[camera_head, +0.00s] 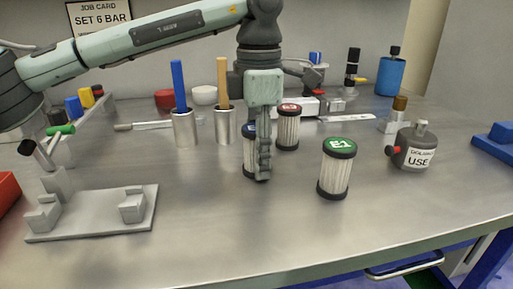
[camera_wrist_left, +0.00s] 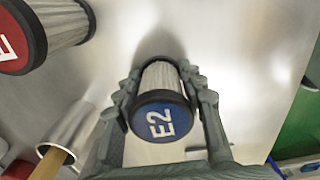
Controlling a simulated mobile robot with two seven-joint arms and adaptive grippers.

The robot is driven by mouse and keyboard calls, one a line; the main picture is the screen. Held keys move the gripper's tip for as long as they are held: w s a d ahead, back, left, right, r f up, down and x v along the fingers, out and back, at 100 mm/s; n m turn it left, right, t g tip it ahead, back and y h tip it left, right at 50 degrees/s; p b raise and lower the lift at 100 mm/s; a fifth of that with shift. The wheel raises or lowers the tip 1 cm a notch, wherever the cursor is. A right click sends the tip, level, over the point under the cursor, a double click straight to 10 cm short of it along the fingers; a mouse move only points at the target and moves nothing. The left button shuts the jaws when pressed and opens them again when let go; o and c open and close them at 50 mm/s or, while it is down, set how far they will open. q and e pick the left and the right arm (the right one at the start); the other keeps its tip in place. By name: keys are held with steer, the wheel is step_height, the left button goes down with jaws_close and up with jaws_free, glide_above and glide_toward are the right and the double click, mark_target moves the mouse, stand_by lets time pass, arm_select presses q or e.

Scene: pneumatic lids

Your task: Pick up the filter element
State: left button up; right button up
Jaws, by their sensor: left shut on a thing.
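A filter element with a blue E2 cap (camera_wrist_left: 160,118) stands between the fingers of my left gripper (camera_wrist_left: 163,85) in the left wrist view. The gripper is shut on its pleated body. In the head view my left gripper (camera_head: 263,165) points down and hides much of this blue-capped filter (camera_head: 248,150), which seems at table level; I cannot tell whether it touches the table. A green-capped E1 filter (camera_head: 337,170) stands upright to the right. A red-capped filter (camera_head: 288,128) stands close behind the gripper; it also shows in the left wrist view (camera_wrist_left: 60,25). My right gripper is not in view.
Two metal cups (camera_head: 184,128) with a blue and an orange handle stand left of the gripper. A grey fixture plate (camera_head: 95,225) lies at front left. A grey canister marked USE (camera_head: 414,148) stands at right. The front middle of the steel table (camera_head: 230,225) is clear.

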arm_select(q)
steer(key=shift+r, duration=0.15)
steer(key=shift+r, duration=0.55)
step_height(320, 180, up, 3)
steer(key=shift+f, duration=0.1)
steer(key=s+a+r+b, duration=0.2)
steer(key=s+a+r, duration=0.4)
steer(key=s+a, duration=0.2)
steer(key=shift+s+r, duration=0.3)
steer(key=shift+r, duration=0.1)
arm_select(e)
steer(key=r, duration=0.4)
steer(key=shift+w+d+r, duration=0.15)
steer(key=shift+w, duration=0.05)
arm_select(q)
steer(key=shift+r, duration=0.1)
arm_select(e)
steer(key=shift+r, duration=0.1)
